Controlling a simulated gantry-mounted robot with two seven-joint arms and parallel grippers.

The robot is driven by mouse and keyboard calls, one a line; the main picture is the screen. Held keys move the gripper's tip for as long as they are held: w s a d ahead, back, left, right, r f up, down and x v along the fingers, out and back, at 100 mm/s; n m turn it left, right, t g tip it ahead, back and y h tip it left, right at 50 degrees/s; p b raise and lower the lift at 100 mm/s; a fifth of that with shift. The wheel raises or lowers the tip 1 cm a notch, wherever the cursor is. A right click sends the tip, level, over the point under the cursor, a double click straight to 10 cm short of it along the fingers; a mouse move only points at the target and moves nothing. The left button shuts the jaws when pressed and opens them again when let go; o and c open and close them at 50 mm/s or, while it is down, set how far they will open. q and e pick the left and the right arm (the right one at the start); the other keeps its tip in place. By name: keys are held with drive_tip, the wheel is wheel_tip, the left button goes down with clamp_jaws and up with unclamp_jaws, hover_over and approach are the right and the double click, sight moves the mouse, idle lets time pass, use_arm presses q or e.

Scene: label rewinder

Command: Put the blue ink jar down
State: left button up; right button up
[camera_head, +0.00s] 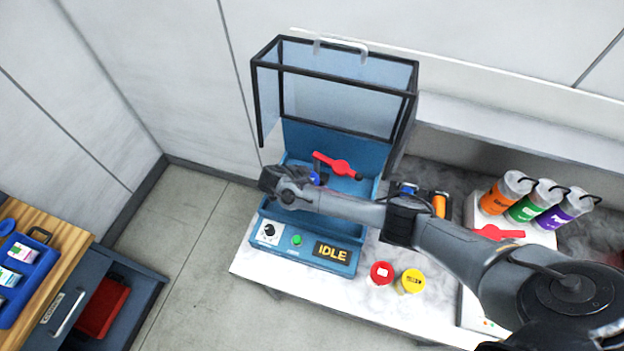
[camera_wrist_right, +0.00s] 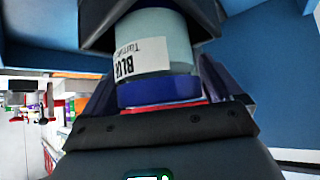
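The blue ink jar (camera_wrist_right: 158,55) fills the middle of the right wrist view. It has a pale body, a white label reading "BLUE" and a blue lid (camera_wrist_right: 160,92) towards my palm. My right gripper (camera_head: 290,184) is inside the blue machine (camera_head: 345,140), above its front panel. It appears shut on the jar, with parts of the gripper close on both sides of it. In the head view only a small bit of blue (camera_head: 314,178) shows beside the gripper; the rest is hidden. My left gripper is not in view.
A red lever (camera_head: 335,165) is just behind my gripper. The clear guard (camera_head: 340,95) stands raised above. Red (camera_head: 381,273) and yellow (camera_head: 412,281) round items sit on the white counter. Orange, green and purple bottles (camera_head: 530,205) stand right. A blue tray (camera_head: 30,265) is far left.

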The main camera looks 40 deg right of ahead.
drive_tip(key=shift+o, duration=0.4)
drive_tip(key=shift+r, duration=0.15)
drive_tip(key=v, duration=1.2)
drive_tip(key=s+a+f+n+t+y, duration=0.1)
drive_tip(key=s+a+f+n+y, duration=0.25)
drive_tip(key=s+a+n, duration=0.35)
drive_tip(key=s+a+f+n+y, duration=0.3)
drive_tip(key=s+a+n+y, duration=0.15)
drive_tip(key=s, duration=0.35)
drive_tip(key=s+d+r+n+t, duration=0.1)
drive_tip(key=s+d+r+n, duration=0.2)
drive_tip(key=s, duration=0.3)
drive_tip(key=s+d+r+n+t+y, duration=0.1)
drive_tip(key=s+d+r+n+t, duration=0.1)
drive_tip(key=s+d+r+n, duration=0.2)
drive_tip(key=s+n+p, duration=0.1)
drive_tip(key=s+n, duration=0.1)
drive_tip(key=s, duration=0.1)
drive_tip(key=shift+r, duration=0.3)
